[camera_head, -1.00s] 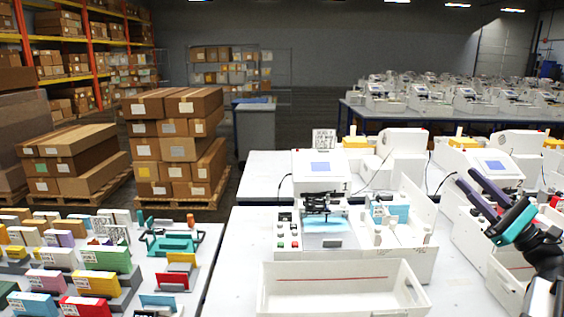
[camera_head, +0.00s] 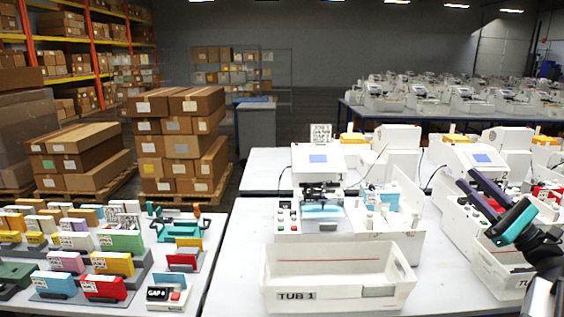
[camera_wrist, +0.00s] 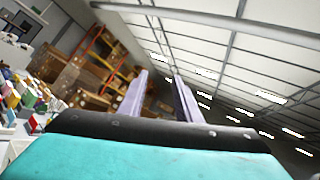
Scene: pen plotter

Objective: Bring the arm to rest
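My gripper (camera_head: 480,195) is at the right of the head view, raised in front of the right-hand plotter. Its two long purple-grey fingers point up and to the left, with a gap between them. In the wrist view my gripper (camera_wrist: 156,85) shows both fingers apart with nothing between them. The wrist view is tilted and looks toward the shelves and ceiling. Part of my arm is cut off at the right edge of the head view.
A white tub (camera_head: 335,259) marked TUB 1 stands at the front of the table, before a plotter (camera_head: 319,168). Another plotter (camera_head: 470,165) is behind my gripper. Colored blocks (camera_head: 120,241) fill the left table. Stacked boxes (camera_head: 177,125) stand beyond.

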